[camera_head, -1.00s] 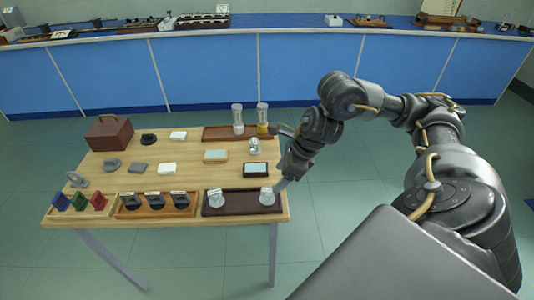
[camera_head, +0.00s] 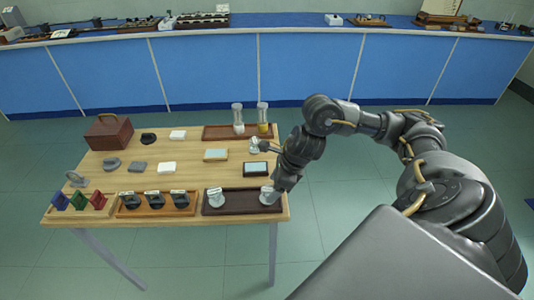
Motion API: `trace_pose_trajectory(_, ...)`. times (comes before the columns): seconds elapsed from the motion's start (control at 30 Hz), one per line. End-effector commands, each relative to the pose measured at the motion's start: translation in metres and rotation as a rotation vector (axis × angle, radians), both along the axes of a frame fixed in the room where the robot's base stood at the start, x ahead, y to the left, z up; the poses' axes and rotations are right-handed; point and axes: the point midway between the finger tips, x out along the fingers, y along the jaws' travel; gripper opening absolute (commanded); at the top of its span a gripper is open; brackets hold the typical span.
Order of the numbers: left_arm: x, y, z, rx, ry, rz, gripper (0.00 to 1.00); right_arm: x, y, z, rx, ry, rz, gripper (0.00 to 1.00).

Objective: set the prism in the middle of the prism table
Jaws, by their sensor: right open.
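I cannot tell the prism or the prism table for sure at this size. Small pale pieces stand on the wooden bench: one at the left of the dark tray (camera_head: 215,197), one at its right end (camera_head: 268,195), and one farther back (camera_head: 254,146). My right gripper (camera_head: 268,168) is open at the bench's right edge. Its far finger lies close to the back pale piece and its near side close to the right-end piece; I cannot tell if either touches. It holds nothing that I can see. My left gripper is out of view.
A dark-framed plate (camera_head: 256,170) and a tan-framed plate (camera_head: 215,155) lie near the gripper. A back tray (camera_head: 215,133) holds two tall cylinders. At left are a brown box (camera_head: 108,132), coloured plates (camera_head: 78,200) and a tray of dark pieces (camera_head: 155,210).

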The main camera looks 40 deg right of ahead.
Motion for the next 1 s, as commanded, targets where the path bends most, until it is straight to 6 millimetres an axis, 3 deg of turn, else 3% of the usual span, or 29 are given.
trace_pose_trajectory(0.2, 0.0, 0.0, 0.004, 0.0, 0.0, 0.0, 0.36, 0.01, 0.007, -0.025, 0.001, 0.002, -0.002, 0.67)
trace_pose_trajectory(0.5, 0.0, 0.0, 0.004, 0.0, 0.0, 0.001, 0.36, 0.011, 0.008, -0.028, -0.001, -0.001, 0.0, 0.66)
trace_pose_trajectory(0.9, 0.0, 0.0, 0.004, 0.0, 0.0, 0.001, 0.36, 0.011, 0.008, -0.028, 0.0, -0.001, 0.0, 0.14)
trace_pose_trajectory(1.0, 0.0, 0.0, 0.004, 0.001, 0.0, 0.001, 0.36, 0.011, 0.008, -0.028, 0.0, -0.001, 0.0, 0.14)
